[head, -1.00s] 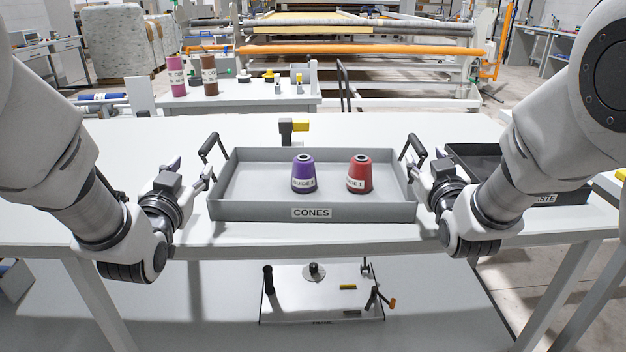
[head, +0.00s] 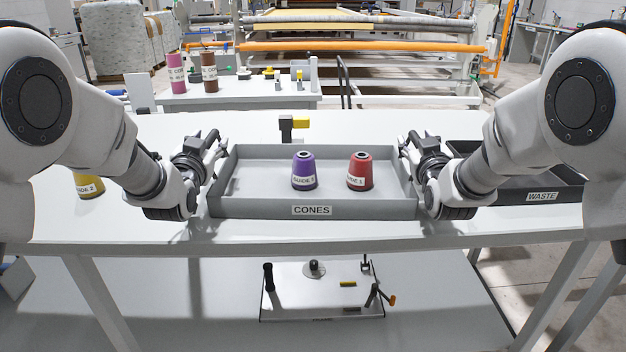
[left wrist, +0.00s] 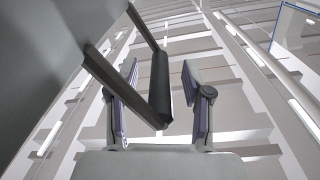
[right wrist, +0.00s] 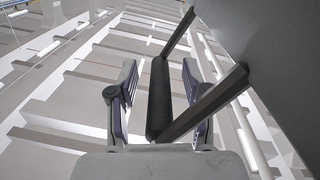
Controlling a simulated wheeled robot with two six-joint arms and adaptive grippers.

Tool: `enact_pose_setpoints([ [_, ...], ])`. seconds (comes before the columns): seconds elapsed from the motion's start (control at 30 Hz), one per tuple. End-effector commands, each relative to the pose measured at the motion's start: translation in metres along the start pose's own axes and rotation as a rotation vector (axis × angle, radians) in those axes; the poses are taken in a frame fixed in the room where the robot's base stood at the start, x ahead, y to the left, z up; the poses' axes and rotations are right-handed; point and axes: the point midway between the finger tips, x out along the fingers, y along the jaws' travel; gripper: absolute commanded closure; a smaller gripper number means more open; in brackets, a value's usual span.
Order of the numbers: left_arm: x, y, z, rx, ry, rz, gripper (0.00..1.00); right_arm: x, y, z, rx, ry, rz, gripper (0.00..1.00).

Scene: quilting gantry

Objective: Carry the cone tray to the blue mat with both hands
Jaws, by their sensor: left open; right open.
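The grey cone tray (head: 312,211), labelled CONES, sits flat on the white table. It holds a purple cone (head: 304,170) and a red cone (head: 359,171), both upright. My left gripper (head: 214,143) is at the tray's left end and my right gripper (head: 408,143) at its right end. Both are open. In the left wrist view the dark bar of the left handle (left wrist: 161,90) lies between the spread fingers. In the right wrist view the right handle's bar (right wrist: 159,98) lies between the fingers likewise. I cannot make out a blue mat.
A dark WASTE tray (head: 541,197) stands to the right, close to my right arm. A yellow cone (head: 90,186) stands at the left, partly behind my left arm. A small black and yellow item (head: 293,125) is behind the cone tray. The table front edge is close.

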Motion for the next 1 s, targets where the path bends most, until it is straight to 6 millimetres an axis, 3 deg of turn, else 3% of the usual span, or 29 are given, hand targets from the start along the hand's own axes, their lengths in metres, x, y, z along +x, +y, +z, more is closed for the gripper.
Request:
enact_pose_setpoints([
  [0.3,0.004,0.000,0.000,0.000,0.000,0.000,0.51,0.003,0.000,0.000,0.000,0.000,0.000,0.51],
  [0.33,0.004,0.000,0.000,0.000,0.000,0.000,0.58,0.003,0.000,0.000,0.000,0.000,0.000,0.58],
  [0.43,0.004,0.000,0.000,0.001,0.000,0.000,0.93,0.002,0.000,0.000,0.000,0.000,0.000,0.93],
  [0.47,0.004,0.000,0.000,0.000,0.000,0.000,1.00,0.002,0.000,0.000,0.000,0.000,0.000,1.00],
  [0.83,0.004,-0.001,-0.003,0.001,0.003,0.000,1.00,0.003,0.001,-0.002,0.000,0.002,0.000,1.00],
  [1.0,0.004,-0.004,-0.017,0.001,0.003,0.000,1.00,0.003,0.004,-0.016,0.000,0.002,0.000,1.00],
])
